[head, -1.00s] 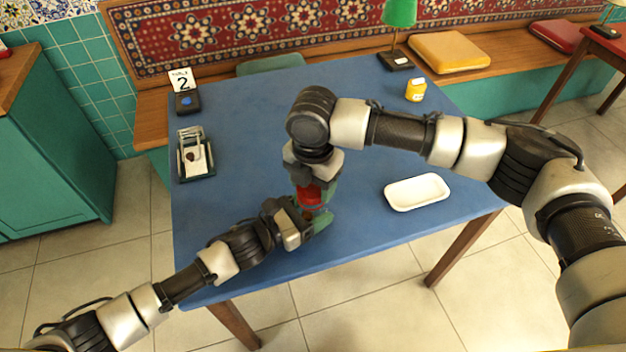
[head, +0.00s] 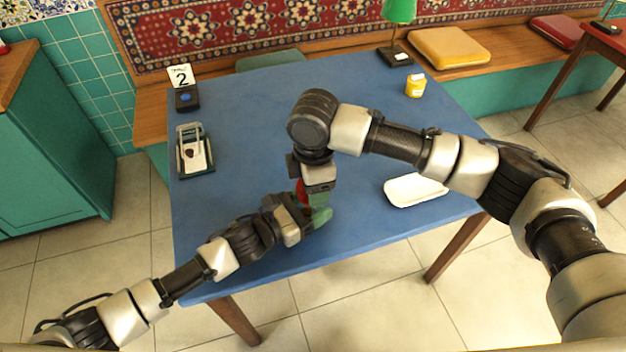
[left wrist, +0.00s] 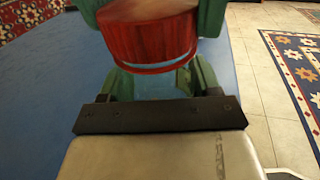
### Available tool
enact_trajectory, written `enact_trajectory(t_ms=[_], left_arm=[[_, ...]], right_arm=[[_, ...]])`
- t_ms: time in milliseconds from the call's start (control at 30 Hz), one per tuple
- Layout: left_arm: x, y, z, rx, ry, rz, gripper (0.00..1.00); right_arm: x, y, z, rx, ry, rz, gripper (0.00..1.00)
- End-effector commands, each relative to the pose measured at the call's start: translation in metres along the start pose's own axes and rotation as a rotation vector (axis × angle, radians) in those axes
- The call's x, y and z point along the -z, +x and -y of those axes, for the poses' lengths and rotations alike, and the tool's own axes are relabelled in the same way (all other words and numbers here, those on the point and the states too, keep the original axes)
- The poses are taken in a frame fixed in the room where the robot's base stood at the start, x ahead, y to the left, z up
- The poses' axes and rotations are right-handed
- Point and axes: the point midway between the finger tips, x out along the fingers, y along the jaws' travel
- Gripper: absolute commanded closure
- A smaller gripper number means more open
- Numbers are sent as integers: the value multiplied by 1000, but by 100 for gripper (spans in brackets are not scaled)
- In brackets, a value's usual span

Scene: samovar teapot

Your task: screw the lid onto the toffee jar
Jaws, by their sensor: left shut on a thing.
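The red lid (left wrist: 148,38) is at the top of the left wrist view, on or just over the toffee jar (left wrist: 155,84), a clear glass jar. I cannot tell whether the lid sits flat on its rim. In the head view the lid (head: 301,190) shows as a small red patch. My left gripper (head: 308,218) is shut on the jar near the table's front edge; its green fingers flank the glass. My right gripper (head: 314,196) points down from above, with its green fingers close against both sides of the lid. The jar is mostly hidden in the head view.
A white tray (head: 398,202) lies right of the grippers on the blue table (head: 250,110). A framed holder (head: 194,158) and a dark box with a number 2 card (head: 185,98) stand at left. A yellow jar (head: 415,85) and green lamp (head: 398,48) are at the back.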

Motion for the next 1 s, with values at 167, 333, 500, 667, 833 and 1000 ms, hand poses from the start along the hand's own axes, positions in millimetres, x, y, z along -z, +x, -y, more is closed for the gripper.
enact_trajectory(t_ms=[167,333,500,667,833,1000], left_arm=[[1,0,0,-1,0,-2,100],[1,0,0,-1,0,-2,100],[1,0,0,-1,0,-2,100],[1,0,0,-1,0,-2,100],[1,0,0,0,0,-3,100],[1,0,0,0,0,-3,100]], right_arm=[[2,0,3,2,375,-5,63],[3,0,4,3,745,-4,63],[5,0,6,4,1123,-4,63],[7,0,6,5,1490,-4,63],[10,1,6,7,1898,-4,63],[10,0,4,4,2274,-3,63]])
